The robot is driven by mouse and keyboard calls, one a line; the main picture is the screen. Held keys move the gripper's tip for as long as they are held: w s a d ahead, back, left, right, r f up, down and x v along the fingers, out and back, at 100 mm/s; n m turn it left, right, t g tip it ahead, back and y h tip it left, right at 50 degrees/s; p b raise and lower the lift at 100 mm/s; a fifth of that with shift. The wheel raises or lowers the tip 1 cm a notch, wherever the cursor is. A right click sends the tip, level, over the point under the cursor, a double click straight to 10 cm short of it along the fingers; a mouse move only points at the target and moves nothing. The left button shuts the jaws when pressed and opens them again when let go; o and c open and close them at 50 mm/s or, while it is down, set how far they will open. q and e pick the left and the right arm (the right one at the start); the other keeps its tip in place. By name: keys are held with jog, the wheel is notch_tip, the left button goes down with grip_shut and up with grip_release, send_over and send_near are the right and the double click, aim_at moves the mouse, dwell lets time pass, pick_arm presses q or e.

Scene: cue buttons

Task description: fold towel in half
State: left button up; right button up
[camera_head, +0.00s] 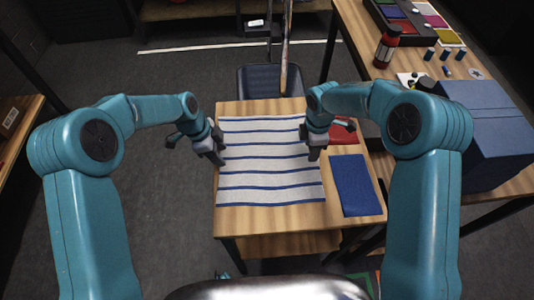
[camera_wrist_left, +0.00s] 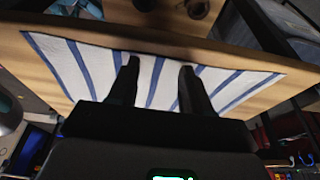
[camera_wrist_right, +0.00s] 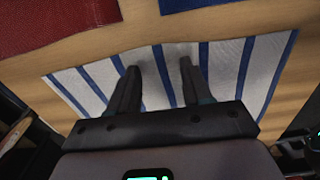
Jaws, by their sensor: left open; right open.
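A white towel with blue stripes (camera_head: 268,170) lies flat and spread out on the small wooden table (camera_head: 270,218). My left gripper (camera_head: 219,158) is at the towel's left edge. In the left wrist view its fingers (camera_wrist_left: 158,75) are apart, with the striped towel (camera_wrist_left: 220,88) beyond them and nothing seen between them. My right gripper (camera_head: 313,153) is at the towel's right edge. In the right wrist view its fingers (camera_wrist_right: 160,78) are apart over the striped towel (camera_wrist_right: 228,62). Whether either gripper touches the cloth cannot be told.
A blue folded cloth (camera_head: 356,185) lies right of the towel, with a red cloth (camera_head: 343,131) behind it, partly hidden by my right arm. A dark chair (camera_head: 270,80) stands behind the table. A side table at right holds a blue box (camera_head: 490,120) and a red bottle (camera_head: 387,47).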

pick_arm(q)
jog(key=shift+w+d+f, duration=0.15)
jog(key=shift+w+f, duration=0.05)
jog(key=shift+w, duration=0.1)
pick_arm(e)
jog(key=shift+w+d+f, duration=0.15)
jog(key=shift+w+f, duration=0.1)
pick_arm(q)
jog(key=shift+s+f, duration=0.1)
jog(key=shift+f, duration=0.05)
pick_arm(e)
jog(key=shift+s+f, duration=0.1)
jog(key=shift+f, duration=0.05)
pick_arm(q)
jog(key=shift+s+r, duration=0.1)
jog(key=shift+r, duration=0.1)
pick_arm(e)
jog(key=shift+r, duration=0.2)
pick_arm(q)
jog(key=shift+f, duration=0.1)
jog(key=shift+c, duration=1)
pick_arm(e)
jog(key=shift+f, duration=0.1)
jog(key=shift+c, duration=1)
pick_arm(q)
grip_shut()
pick_arm(e)
grip_shut()
